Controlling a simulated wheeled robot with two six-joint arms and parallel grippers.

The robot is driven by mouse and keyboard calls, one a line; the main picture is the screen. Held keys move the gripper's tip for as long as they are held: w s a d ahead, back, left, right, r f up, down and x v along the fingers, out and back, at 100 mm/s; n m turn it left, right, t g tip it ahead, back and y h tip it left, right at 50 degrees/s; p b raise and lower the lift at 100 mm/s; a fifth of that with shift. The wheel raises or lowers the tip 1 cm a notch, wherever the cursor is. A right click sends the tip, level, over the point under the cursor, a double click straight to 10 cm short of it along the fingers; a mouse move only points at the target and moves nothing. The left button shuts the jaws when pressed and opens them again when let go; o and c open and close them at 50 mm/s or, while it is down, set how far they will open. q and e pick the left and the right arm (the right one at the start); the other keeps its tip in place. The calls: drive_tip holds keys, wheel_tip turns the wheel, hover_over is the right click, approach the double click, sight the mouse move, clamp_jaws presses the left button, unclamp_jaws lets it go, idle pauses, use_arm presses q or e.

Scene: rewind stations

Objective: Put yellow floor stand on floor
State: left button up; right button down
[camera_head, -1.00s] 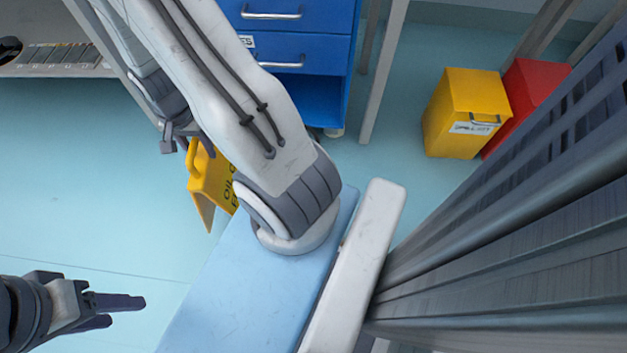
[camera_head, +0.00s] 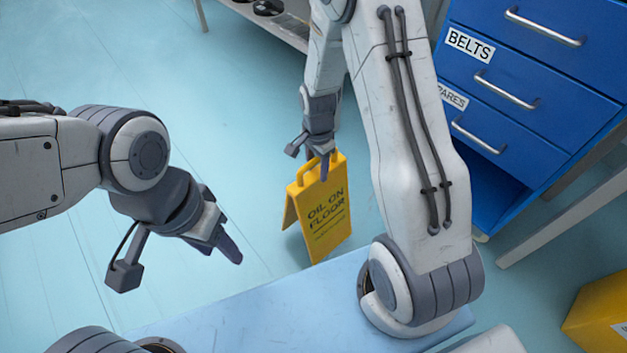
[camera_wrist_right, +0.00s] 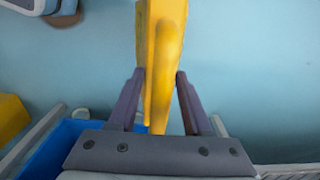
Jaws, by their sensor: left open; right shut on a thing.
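The yellow floor stand (camera_head: 322,215) hangs upright below my right gripper (camera_head: 326,165) in the head view. It is a folding sign reading "OIL ON FLOOR", with its panels a little apart. My right gripper is shut on its top handle. In the right wrist view the stand (camera_wrist_right: 162,50) runs up between the two fingers (camera_wrist_right: 158,105). Whether its lower edge touches the floor (camera_head: 230,130) I cannot tell. My left gripper (camera_head: 225,245) is at the left in the head view, empty and apart from the stand; its fingers look close together from this angle.
A blue drawer cabinet (camera_head: 520,75) labelled "BELTS" stands at the right, beside my right arm. A yellow bin (camera_head: 603,315) is at the lower right. A grey shelf or bench (camera_head: 280,25) is at the top. Open floor lies left of the stand.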

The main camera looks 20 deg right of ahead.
sight(313, 171)
drive_tip(key=shift+w+a+f, duration=0.35)
drive_tip(key=shift+w+a, duration=0.05)
wheel_tip(313, 171, down, 4)
drive_tip(key=b, duration=0.2)
drive_tip(key=shift+b, duration=0.3)
drive_tip(key=shift+c, duration=1.6)
unclamp_jaws()
drive_tip(key=shift+f, duration=0.1)
